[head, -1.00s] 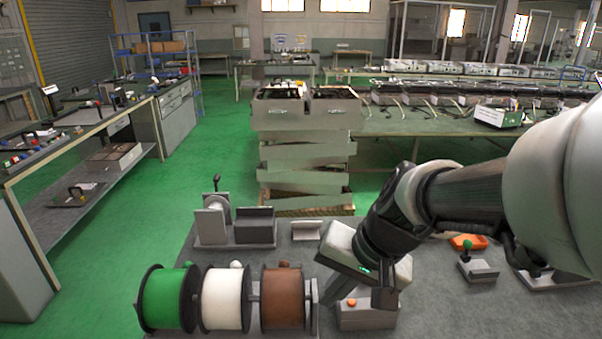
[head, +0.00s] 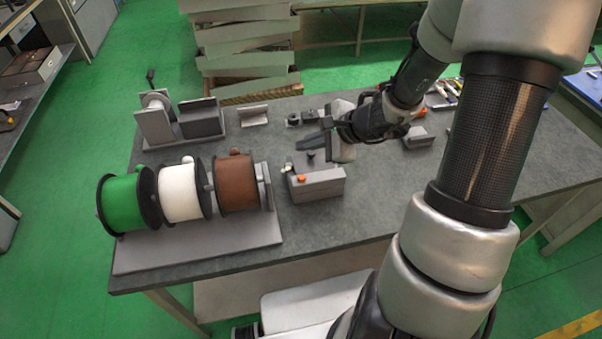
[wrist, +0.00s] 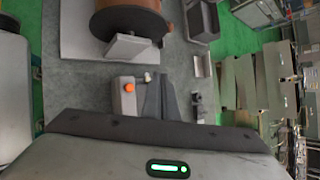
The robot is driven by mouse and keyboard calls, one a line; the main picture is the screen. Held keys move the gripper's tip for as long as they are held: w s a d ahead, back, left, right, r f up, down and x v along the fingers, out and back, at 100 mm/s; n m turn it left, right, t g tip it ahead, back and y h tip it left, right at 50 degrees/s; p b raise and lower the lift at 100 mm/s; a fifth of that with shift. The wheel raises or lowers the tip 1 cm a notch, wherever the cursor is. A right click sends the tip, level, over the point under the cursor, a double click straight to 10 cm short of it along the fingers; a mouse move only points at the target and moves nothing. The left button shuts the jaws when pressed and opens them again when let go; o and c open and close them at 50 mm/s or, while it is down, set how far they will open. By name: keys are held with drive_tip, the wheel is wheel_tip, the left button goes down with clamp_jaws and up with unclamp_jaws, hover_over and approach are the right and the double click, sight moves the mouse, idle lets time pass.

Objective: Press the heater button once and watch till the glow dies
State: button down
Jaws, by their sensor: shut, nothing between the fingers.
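The heater is a small grey box (head: 318,185) on the workbench, right of the wire spools. Its orange-red button (head: 301,179) is on the top near the front left corner. A small pale piece (head: 288,169) is at its left edge; I cannot tell whether it glows. My gripper (head: 299,144) is shut and empty, fingers pointing left, beyond the box and apart from the button in the picture. In the wrist view, the dark fingers (wrist: 158,76) lie right of the box (wrist: 124,101) and its orange button (wrist: 129,87).
Green, white and brown spools (head: 182,193) stand on a rack left of the box. A grey fixture with an upright lever (head: 152,80) and small grey blocks are at the back of the bench (head: 335,232). Bare bench top lies in front of the box.

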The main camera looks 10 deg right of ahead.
drive_tip(key=shift+f, duration=0.1)
drive_tip(key=b, duration=0.5)
hover_over(302, 178)
drive_tip(key=f, duration=0.5)
drive_tip(key=d+f, duration=0.1)
drive_tip(key=f, duration=0.1)
drive_tip(key=shift+s+f, duration=0.25)
drive_tip(key=shift+f+b, duration=0.6)
drive_tip(key=shift+f, duration=0.1)
idle(0.8)
drive_tip(key=shift+a+f+b, duration=0.1)
drive_tip(key=shift+f+b, duration=0.2)
drive_tip(key=shift+b, duration=0.4)
drive_tip(key=shift+f+b, duration=0.45)
drive_tip(key=shift+b, duration=0.15)
idle(0.5)
drive_tip(key=shift+r, duration=0.1)
drive_tip(key=shift+r+p, duration=0.55)
drive_tip(key=shift+r, duration=0.25)
